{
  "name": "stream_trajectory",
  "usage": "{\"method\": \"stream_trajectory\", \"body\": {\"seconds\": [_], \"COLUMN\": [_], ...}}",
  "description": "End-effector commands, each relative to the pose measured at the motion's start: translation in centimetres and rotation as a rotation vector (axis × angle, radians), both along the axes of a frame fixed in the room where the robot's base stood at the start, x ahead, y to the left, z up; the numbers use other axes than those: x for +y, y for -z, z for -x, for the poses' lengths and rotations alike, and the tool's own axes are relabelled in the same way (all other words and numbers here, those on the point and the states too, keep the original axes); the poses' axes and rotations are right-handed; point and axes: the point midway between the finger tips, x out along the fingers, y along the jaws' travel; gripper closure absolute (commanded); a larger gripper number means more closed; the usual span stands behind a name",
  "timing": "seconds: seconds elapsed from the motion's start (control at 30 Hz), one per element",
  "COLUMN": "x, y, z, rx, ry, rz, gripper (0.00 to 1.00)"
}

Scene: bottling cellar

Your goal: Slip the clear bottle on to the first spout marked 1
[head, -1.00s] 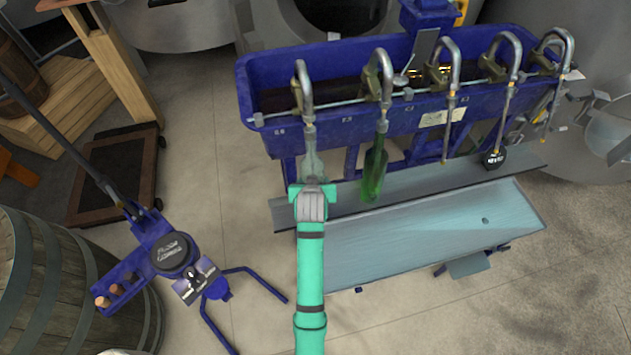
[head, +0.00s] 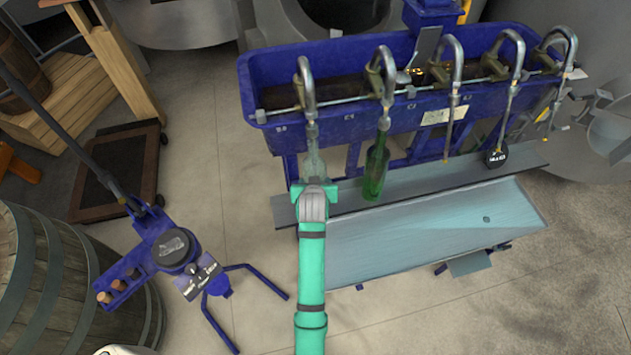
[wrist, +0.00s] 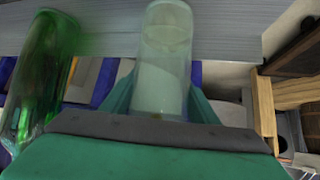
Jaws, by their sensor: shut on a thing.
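The clear bottle (head: 314,163) is upright under the leftmost spout (head: 308,98) of the blue filler. Its neck is at the spout's lower end; I cannot tell how far the spout is inside it. My gripper (head: 313,190) is shut on the bottle's body from the front, and hides its lower part in the head view. In the wrist view the clear bottle (wrist: 165,60) stands between my green fingers. The number marks on the trough are too small to read surely.
A green bottle (head: 376,168) hangs at the second spout, close to the right of the clear one; it is at the left in the wrist view (wrist: 38,85). A grey shelf (head: 440,173) runs below the spouts. A blue corking stand (head: 165,255) is at the left.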

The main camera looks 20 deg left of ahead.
Motion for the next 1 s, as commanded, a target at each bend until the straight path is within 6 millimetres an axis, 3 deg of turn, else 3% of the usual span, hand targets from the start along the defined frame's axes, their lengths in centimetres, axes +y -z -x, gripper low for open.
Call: {"method": "stream_trajectory", "body": {"seconds": [0.43,0.47,0.53,0.83,1.0], "x": [0.01,0.01,0.01,-0.04,-0.30], "y": [0.44,0.45,0.44,0.65,-0.22], "z": [0.03,0.03,0.03,0.16,0.94], "rx": [-0.003,-0.003,-0.003,0.002,0.000], "ry": [-0.001,-0.001,-0.001,0.000,0.000], "rz": [0.000,0.000,0.000,0.001,0.000], "gripper": [1.00,0.44,0.27,0.24,0.24]}}
